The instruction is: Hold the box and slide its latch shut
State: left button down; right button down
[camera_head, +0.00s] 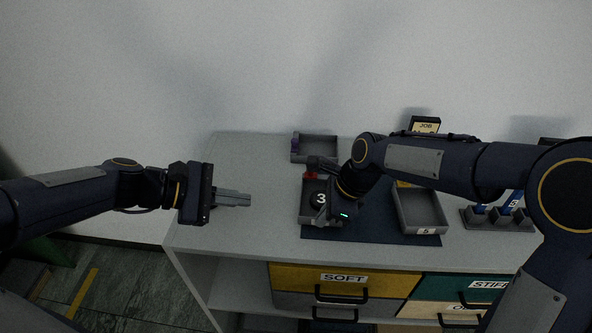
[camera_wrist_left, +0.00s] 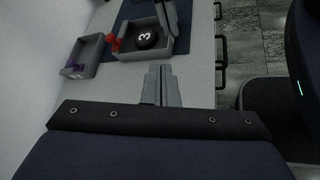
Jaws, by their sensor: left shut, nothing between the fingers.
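A grey open box (camera_head: 305,215) stands on the dark mat, with a black disc marked 3 (camera_head: 320,198) inside and a red latch knob (camera_head: 311,176) at its back edge. In the left wrist view the box (camera_wrist_left: 124,56), the disc (camera_wrist_left: 146,37) and the red knob (camera_wrist_left: 114,44) show near the top. My left gripper (camera_head: 248,199) is shut and empty, to the left of the box and apart from it. My right gripper (camera_head: 324,212) is at the box's right side and covers part of it. Its fingertips are too dark to tell their opening or contact.
A grey box with a purple knob (camera_head: 318,152) stands behind. A grey tray marked 5 (camera_head: 421,212) lies right on the dark mat (camera_head: 370,232). A holder with several slots (camera_head: 497,222) is further right. The shelf top (camera_head: 225,232) is clear around my left gripper.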

pick_arm(q)
jog(key=w+a+f+n+t+h, duration=0.2)
jog(key=w+n, duration=0.5)
jog(key=w, duration=0.1)
jog(key=shift+f, duration=0.15)
jog(key=shift+w, duration=0.1)
jog(key=x, duration=1.4)
jog(key=shift+w+r, duration=0.15)
jog(key=shift+r, duration=0.1)
jog(key=d, duration=0.3)
jog(key=shift+d, duration=0.4)
jog(key=shift+a, duration=0.1)
